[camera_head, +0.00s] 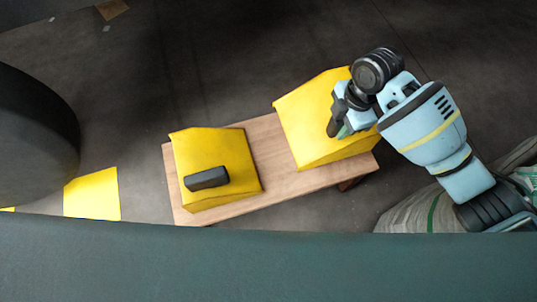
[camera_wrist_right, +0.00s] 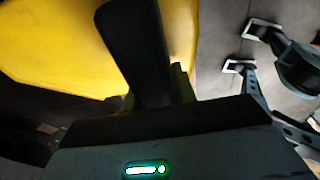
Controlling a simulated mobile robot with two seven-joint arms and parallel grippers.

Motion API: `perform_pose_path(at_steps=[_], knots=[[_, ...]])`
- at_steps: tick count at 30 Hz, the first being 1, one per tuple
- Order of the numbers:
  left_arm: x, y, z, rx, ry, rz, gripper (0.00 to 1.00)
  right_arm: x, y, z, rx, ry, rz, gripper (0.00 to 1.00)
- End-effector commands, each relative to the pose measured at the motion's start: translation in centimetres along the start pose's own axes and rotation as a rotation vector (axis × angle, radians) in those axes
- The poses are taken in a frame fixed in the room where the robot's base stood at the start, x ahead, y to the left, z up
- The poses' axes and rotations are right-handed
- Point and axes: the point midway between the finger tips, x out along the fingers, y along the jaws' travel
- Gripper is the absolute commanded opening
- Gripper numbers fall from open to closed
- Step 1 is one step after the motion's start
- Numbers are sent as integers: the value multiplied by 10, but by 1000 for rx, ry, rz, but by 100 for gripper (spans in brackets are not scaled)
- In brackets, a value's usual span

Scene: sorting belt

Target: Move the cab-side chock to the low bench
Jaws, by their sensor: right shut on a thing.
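Two yellow wedge-shaped chocks with black handles show in the head view. The left chock (camera_head: 240,172) sits on the left part of the low wooden bench (camera_head: 263,139). The right chock (camera_head: 305,112) is over the bench's right end; I cannot tell whether it touches the top. My right gripper (camera_head: 338,117) is shut on the right chock's handle. In the right wrist view the dark handle (camera_wrist_right: 137,45) stands between the jaws, with the yellow body (camera_wrist_right: 55,45) behind it. Which chock is cab-side is not marked. My left gripper does not show clearly.
A big dark tyre (camera_head: 35,135) stands at the left, with a yellow patch (camera_head: 92,194) on the floor beside it. A teal surface (camera_head: 250,265) spans the front edge. A pale bundle with green bands (camera_head: 410,212) lies at the lower right. The floor behind the bench is clear.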

Motion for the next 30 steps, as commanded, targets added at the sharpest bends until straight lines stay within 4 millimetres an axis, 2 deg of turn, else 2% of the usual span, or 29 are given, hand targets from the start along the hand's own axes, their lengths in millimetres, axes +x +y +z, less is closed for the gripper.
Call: perform_pose_path(at_steps=[13, 24, 30], knots=[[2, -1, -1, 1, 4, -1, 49, 3, 1, 0, -17, 2, 3, 0], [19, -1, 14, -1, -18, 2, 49, 50, 1, 5, -16, 2, 1, 0], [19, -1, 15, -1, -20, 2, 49, 51, 2, 5, -17, 1, 4, 0]])
